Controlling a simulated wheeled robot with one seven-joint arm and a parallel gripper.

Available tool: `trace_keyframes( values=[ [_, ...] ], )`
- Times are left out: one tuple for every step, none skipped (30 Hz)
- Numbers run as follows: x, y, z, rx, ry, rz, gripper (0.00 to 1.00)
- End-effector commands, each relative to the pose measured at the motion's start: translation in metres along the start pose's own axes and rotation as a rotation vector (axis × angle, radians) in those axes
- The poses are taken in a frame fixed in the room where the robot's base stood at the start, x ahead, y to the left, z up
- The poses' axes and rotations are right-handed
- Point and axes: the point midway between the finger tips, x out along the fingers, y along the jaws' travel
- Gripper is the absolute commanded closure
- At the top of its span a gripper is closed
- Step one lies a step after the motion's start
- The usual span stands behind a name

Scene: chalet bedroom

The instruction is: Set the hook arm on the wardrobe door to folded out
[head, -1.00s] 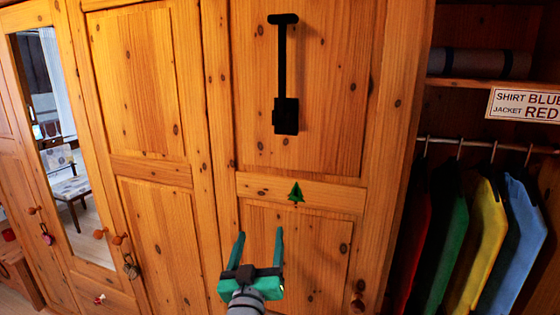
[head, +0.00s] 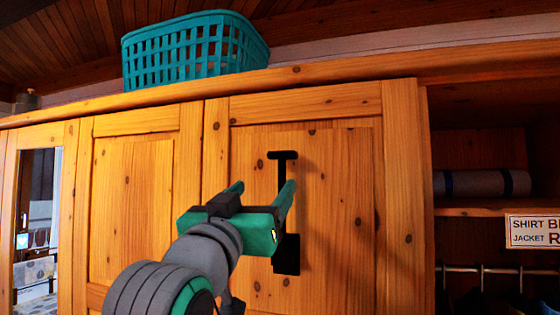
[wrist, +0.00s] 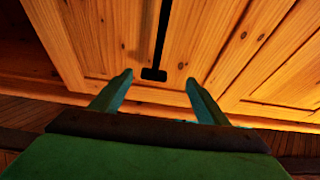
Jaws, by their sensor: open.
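The black hook arm (head: 282,173) is on the upper panel of the wardrobe door (head: 340,220). It is a long thin upright bar with a short crossbar at the top and a black block (head: 287,255) at the bottom. It appears to lie flat along the door. My green gripper (head: 264,190) is in front of it, open and empty, and covers part of the bar. In the wrist view the crossbar end (wrist: 154,74) shows beyond and between my two open fingertips (wrist: 157,82), apart from them.
A teal basket (head: 195,50) stands on top of the wardrobe. To the right is an open compartment with a rolled grey mat (head: 480,183), a shirt and jacket sign (head: 535,232) and a clothes rail (head: 490,269). A mirror door (head: 38,215) is at the left.

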Motion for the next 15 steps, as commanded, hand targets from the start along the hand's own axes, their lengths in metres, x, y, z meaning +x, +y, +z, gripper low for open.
trace_keyframes(
  values=[
    [-0.002,0.003,-0.014,0.009,0.007,0.005,0.31],
    [-0.003,0.005,-0.019,0.013,0.008,0.007,0.31],
    [-0.004,0.006,-0.024,0.017,0.008,0.009,0.31],
    [-0.005,0.007,-0.028,0.020,0.010,0.010,0.31],
    [-0.005,0.007,-0.030,0.021,0.010,0.011,0.31],
    [-0.005,0.008,-0.032,0.023,0.010,0.012,0.31],
    [-0.004,0.008,-0.033,0.023,0.009,0.012,0.31],
    [-0.003,0.008,-0.033,0.023,0.009,0.012,0.31],
    [0.000,0.007,-0.033,0.023,0.008,0.012,0.31],
    [0.003,0.007,-0.033,0.023,0.008,0.012,0.31],
    [0.007,0.008,-0.033,0.023,0.008,0.012,0.31],
    [0.013,0.008,-0.033,0.022,0.008,0.013,0.31],
    [0.017,0.008,-0.033,0.023,0.008,0.013,0.31],
    [0.022,0.008,-0.033,0.023,0.007,0.013,0.31],
    [0.029,0.008,-0.033,0.023,0.007,0.012,0.31]
  ],
)
